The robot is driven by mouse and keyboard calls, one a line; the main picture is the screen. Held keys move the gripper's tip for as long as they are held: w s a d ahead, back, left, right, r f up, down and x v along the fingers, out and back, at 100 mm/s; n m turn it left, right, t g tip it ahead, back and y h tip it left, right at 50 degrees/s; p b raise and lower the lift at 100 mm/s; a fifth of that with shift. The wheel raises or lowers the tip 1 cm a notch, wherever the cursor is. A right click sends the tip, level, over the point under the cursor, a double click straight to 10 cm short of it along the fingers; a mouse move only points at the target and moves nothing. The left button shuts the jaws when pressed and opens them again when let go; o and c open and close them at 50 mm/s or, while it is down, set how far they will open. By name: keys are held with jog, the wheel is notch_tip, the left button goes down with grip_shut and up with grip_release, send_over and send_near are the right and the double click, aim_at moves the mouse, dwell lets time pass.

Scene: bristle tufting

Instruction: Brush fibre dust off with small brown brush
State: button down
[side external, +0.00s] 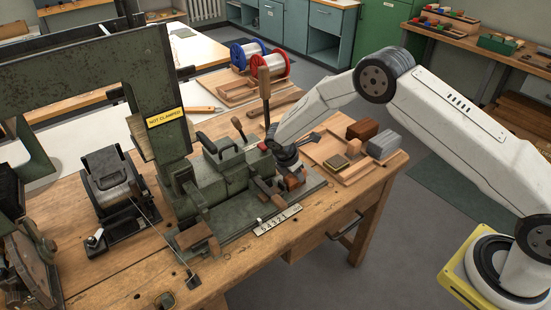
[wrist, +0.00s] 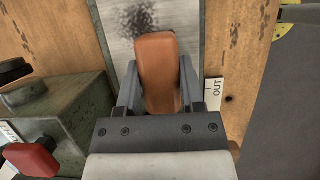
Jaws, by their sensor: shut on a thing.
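The small brown brush (wrist: 158,70) is in my gripper (wrist: 158,85), upright in the wrist view between the two dark fingers, which are shut on its brown body. Its bristles are hidden. Dark specks of fibre dust (wrist: 133,18) lie on a grey metal plate (wrist: 185,14) just beyond the brush's upper left end. In the side view my gripper (side external: 289,165) is low at the right end of the green machine (side external: 222,172). Whether the brush touches the plate cannot be told.
A green housing (wrist: 60,112) and a red knob (wrist: 32,158) stand close on the left in the wrist view. A wooden tray (side external: 325,152), a brown block (side external: 362,130) and a grey block (side external: 383,145) are right of the machine.

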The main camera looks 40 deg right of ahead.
jog(key=shift+w, duration=0.55)
jog(key=shift+w+d, duration=0.15)
jog(key=shift+d, duration=3.55)
jog(key=shift+a, duration=3.55)
jog(key=shift+a+r, duration=0.15)
jog(key=shift+r, duration=3.95)
